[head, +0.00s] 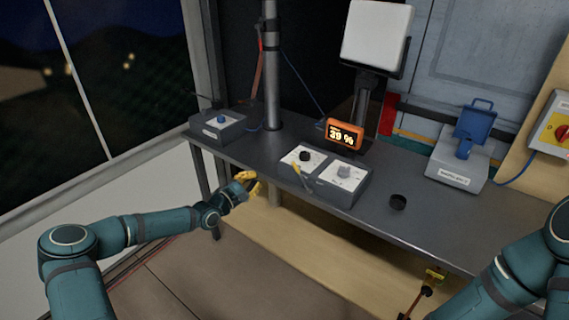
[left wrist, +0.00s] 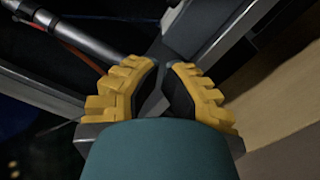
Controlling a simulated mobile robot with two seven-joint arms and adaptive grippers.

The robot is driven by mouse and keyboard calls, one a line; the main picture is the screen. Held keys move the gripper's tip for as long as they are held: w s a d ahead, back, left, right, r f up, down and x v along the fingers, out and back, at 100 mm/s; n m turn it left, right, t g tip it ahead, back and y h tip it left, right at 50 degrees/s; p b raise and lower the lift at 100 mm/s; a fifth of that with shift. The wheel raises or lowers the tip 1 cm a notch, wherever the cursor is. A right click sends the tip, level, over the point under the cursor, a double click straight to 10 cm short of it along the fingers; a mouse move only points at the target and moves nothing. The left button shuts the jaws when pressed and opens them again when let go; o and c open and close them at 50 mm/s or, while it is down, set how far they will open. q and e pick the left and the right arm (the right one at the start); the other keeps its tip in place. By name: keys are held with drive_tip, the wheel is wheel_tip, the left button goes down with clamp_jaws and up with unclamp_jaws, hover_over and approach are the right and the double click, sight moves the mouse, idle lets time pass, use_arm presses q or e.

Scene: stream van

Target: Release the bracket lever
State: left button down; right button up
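No part is marked as the bracket lever, so I cannot tell for certain which one it is. A blue upright handle piece (head: 474,125) stands on a light grey labelled base (head: 458,166) at the right end of the desk. A small rod with a dark knob (head: 425,291) and a yellow piece shows low in front of the desk. My left gripper (head: 252,184) is in front of the desk's left front edge, away from both. Its yellow fingers are apart with nothing between them, as the left wrist view (left wrist: 163,66) also shows.
A pole (head: 271,70) and a white panel light (head: 377,33) rise behind. The right front desktop is mostly clear.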

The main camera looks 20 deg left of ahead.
sight(301, 177)
use_arm(q)
drive_tip(key=x, duration=0.3)
drive_tip(key=d+x, duration=0.1)
drive_tip(key=x, duration=0.3)
drive_tip(key=d+r+x, duration=0.1)
drive_tip(key=x, duration=0.2)
drive_tip(key=shift+s+d+r, duration=0.2)
drive_tip(key=shift+d+r, duration=0.1)
drive_tip(key=shift+d, duration=0.1)
drive_tip(key=shift+d+p, duration=0.3)
drive_tip(key=shift+d, duration=0.1)
